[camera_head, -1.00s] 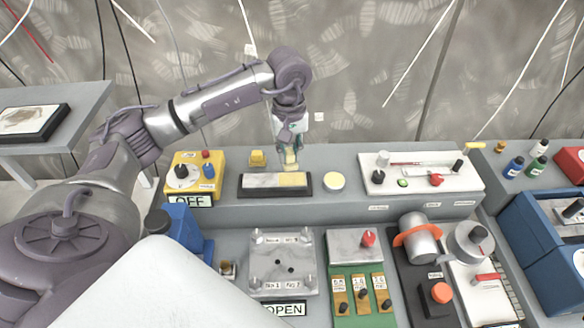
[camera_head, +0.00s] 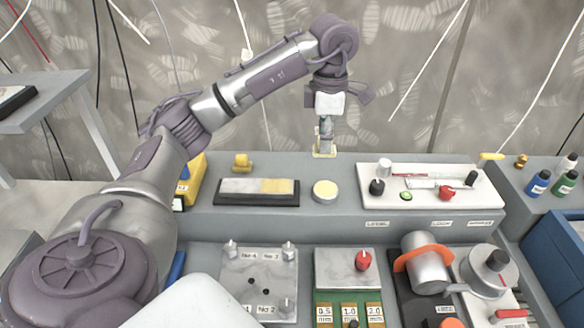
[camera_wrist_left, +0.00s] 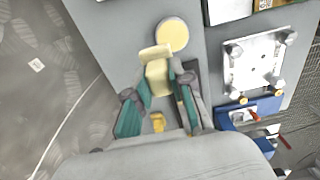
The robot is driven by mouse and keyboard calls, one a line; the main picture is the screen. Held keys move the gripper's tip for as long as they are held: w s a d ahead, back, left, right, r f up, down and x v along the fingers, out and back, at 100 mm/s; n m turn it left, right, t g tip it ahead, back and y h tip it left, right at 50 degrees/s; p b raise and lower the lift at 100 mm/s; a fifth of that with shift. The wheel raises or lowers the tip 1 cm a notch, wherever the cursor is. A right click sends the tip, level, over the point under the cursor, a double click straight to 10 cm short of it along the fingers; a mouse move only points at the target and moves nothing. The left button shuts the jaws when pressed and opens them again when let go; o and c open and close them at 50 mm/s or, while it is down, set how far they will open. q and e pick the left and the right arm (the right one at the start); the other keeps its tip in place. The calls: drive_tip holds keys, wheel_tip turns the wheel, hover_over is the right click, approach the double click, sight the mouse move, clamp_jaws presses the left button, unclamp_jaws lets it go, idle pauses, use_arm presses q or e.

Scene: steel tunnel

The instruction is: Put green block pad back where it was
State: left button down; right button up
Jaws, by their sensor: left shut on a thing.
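My left gripper (camera_head: 325,140) is shut on a pale yellow block (camera_wrist_left: 157,75). It holds the block at the back edge of the raised shelf, behind the round cream pad (camera_head: 325,191). In the left wrist view the block sits between teal fingers, and the round pad (camera_wrist_left: 172,36) lies just beyond it. I see no plainly green block in the gripper. A small green disc (camera_head: 406,196) lies on the white tray (camera_head: 470,196). My right gripper is out of view.
A grey and yellow stone in a dark holder (camera_head: 257,199) lies left of the round pad. A small yellow piece (camera_head: 242,162) stands behind it. A steel plate with posts (camera_head: 258,280) and a green-based gauge block stand (camera_head: 349,300) are on the lower bench.

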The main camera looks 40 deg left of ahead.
use_arm(q)
hover_over(284, 169)
wheel_tip(284, 169, down, 6)
drive_tip(key=shift+d+f, duration=0.15)
drive_tip(key=shift+f, duration=0.05)
wheel_tip(284, 169, down, 4)
drive_tip(key=shift+s+r, duration=0.1)
drive_tip(key=shift+r, duration=0.05)
drive_tip(key=shift+f, duration=0.2)
drive_tip(key=shift+f, duration=0.2)
drive_tip(key=c, duration=1)
unclamp_jaws()
